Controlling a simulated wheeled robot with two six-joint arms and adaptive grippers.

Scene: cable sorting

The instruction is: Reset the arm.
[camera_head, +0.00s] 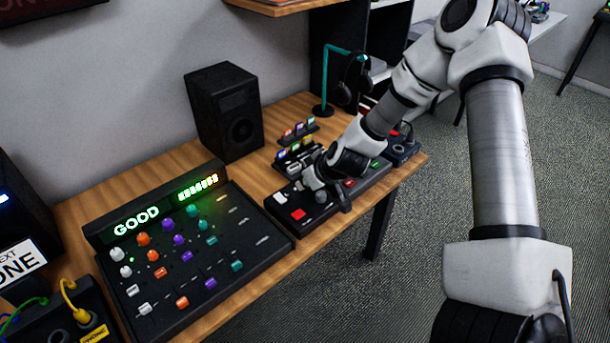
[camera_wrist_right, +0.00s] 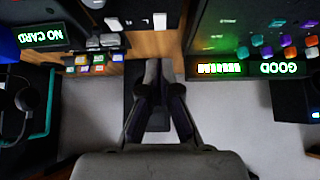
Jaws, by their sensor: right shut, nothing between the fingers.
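My right arm comes in from the upper right in the head view. Its gripper (camera_head: 312,184) is over the small black control box (camera_head: 290,226) with a red square button (camera_head: 298,214). In the right wrist view the gripper's two fingers (camera_wrist_right: 158,74) come together at the tips, shut and empty. Whether the tips touch the box is not clear. My left gripper is not in view.
A black mixer panel (camera_head: 232,259) with coloured knobs and a lit "GOOD" display (camera_head: 136,222) lies left of the gripper. A black speaker (camera_head: 223,112) and a headphone stand (camera_head: 324,82) stand behind. A "NO CARD" display (camera_wrist_right: 41,36) shows in the wrist view.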

